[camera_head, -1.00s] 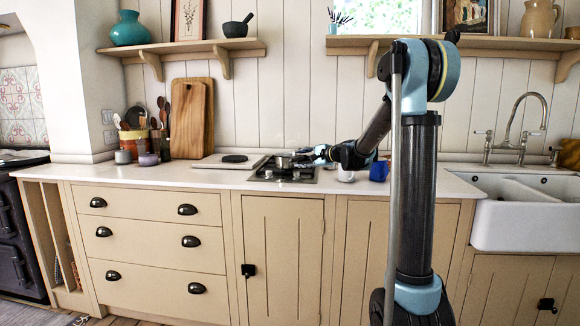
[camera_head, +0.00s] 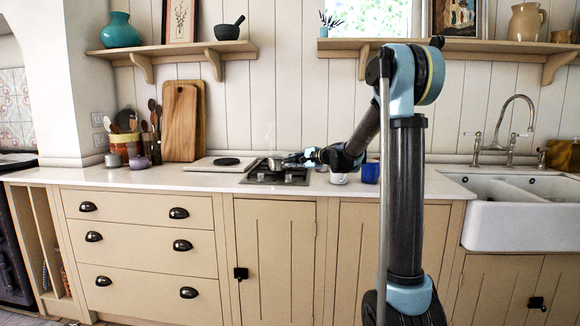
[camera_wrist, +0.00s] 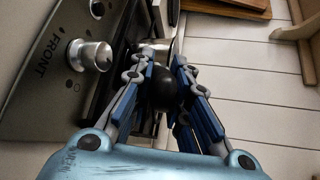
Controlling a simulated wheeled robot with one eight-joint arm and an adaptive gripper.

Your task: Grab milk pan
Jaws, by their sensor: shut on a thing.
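The milk pan (camera_head: 276,163) is a small metal pan at the hob (camera_head: 262,178), on the worktop below the wall. I cannot tell whether it rests on the hob or is just above it. My gripper (camera_head: 297,158) reaches in from the right at its handle side. In the wrist view, the pan's dark rounded handle (camera_wrist: 165,92) lies between the fingers of my gripper (camera_wrist: 166,75), which are shut on it. The pan's body is mostly hidden there.
A white mug (camera_head: 338,178) and a blue mug (camera_head: 370,172) stand right of the hob, below my arm. A white board with a black disc (camera_head: 227,161) lies to the left. Hob knobs (camera_wrist: 90,55) are close to my gripper. A shelf (camera_head: 175,49) is above.

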